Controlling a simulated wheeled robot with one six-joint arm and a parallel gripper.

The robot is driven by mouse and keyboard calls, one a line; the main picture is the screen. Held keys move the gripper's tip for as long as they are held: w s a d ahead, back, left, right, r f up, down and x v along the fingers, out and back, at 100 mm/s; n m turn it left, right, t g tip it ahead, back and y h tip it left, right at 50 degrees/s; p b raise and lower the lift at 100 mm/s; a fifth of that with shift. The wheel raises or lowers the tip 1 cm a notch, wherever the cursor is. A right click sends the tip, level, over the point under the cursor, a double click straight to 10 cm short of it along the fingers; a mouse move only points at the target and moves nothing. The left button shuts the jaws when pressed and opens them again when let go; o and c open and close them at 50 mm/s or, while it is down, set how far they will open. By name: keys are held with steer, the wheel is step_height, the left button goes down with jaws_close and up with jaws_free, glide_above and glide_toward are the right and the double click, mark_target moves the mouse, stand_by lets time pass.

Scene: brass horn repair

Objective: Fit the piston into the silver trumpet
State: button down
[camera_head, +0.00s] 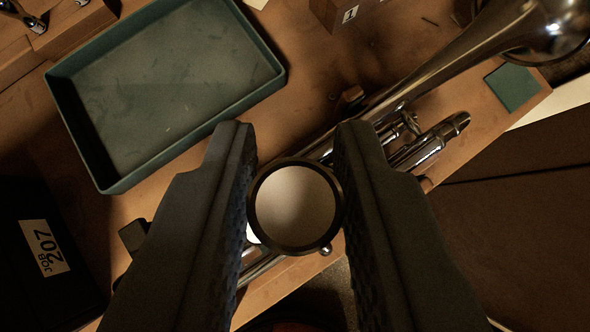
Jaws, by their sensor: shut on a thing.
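My gripper (295,190) is in the camera view with its two dark, textured fingers shut on the piston (293,206). The piston shows end-on as a pale round face with a dark rim, and a small metal nub sits at its lower right edge. The silver trumpet (455,62) lies diagonally on the bench below, its bell at the upper right. The fingers and piston hide the middle of the trumpet. I cannot tell how far the piston is above it.
An empty green tray (268,52) lies at the upper left. A black box labelled "JOB 207" (45,248) is at the left edge. A wooden block marked 1 (337,12) stands at the top, and a green pad (514,87) lies near the bell. The bench edge runs diagonally at the lower right.

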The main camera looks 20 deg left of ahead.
steer(key=shift+f, duration=4)
steer(key=shift+r, duration=0.15)
steer(key=shift+r, duration=3.35)
steer(key=shift+r, duration=0.15)
stand_by(0.3)
